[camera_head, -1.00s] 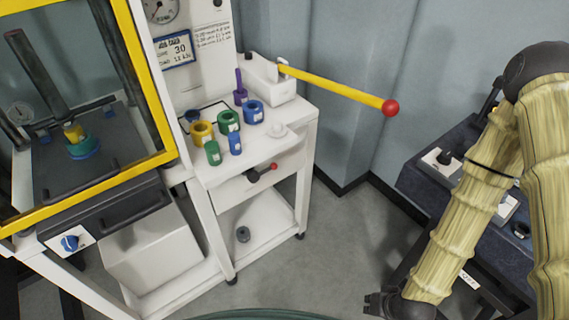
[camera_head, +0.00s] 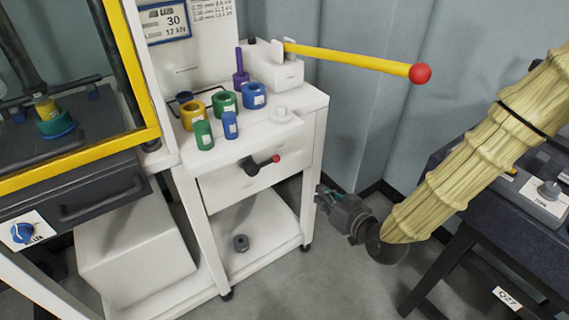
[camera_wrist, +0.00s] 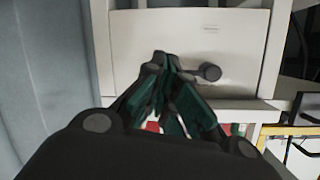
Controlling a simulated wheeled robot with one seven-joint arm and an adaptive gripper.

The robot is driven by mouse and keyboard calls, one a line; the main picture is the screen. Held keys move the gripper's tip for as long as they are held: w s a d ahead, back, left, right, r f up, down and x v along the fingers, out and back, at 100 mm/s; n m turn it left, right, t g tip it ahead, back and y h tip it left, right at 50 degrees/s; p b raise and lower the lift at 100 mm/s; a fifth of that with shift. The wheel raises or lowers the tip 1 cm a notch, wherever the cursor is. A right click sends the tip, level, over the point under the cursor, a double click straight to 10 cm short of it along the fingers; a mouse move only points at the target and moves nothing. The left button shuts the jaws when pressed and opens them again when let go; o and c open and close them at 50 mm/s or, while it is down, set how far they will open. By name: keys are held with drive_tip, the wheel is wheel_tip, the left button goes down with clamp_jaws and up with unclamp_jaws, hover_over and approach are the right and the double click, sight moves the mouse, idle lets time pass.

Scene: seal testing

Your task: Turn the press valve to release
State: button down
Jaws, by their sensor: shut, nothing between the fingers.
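The valve (camera_head: 251,166), a black hub with a short lever ending in a red knob, sits on the white front panel below the press bench top. The lever points right in the head view. My gripper (camera_head: 321,198) is shut and empty, to the right of the valve and a little lower, beside the bench's right leg. In the wrist view my shut fingers (camera_wrist: 166,62) are in front of the white panel. A black round part, probably the valve hub (camera_wrist: 209,72), shows just right of the fingertips; the red knob is not clear there.
A yellow pump handle with a red ball (camera_head: 420,73) sticks out right above my gripper. Several coloured rings and cylinders stand on the bench top (camera_head: 305,99). A dark table (camera_head: 455,215) stands at right.

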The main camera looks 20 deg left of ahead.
drive_tip(key=w+a+r+n+y+b, duration=0.1)
drive_tip(key=a+r+n+y+b, duration=0.1)
drive_tip(key=a+r, duration=0.3)
drive_tip(key=shift+w+a+r+t+y+b, duration=0.2)
drive_tip(key=shift+r+t+y+b, duration=0.1)
drive_tip(key=shift+r+y+b, duration=0.3)
drive_tip(key=shift+a, duration=0.1)
drive_tip(key=x, duration=0.9)
drive_tip(key=shift+w+a, duration=0.25)
drive_tip(key=shift+w, duration=0.05)
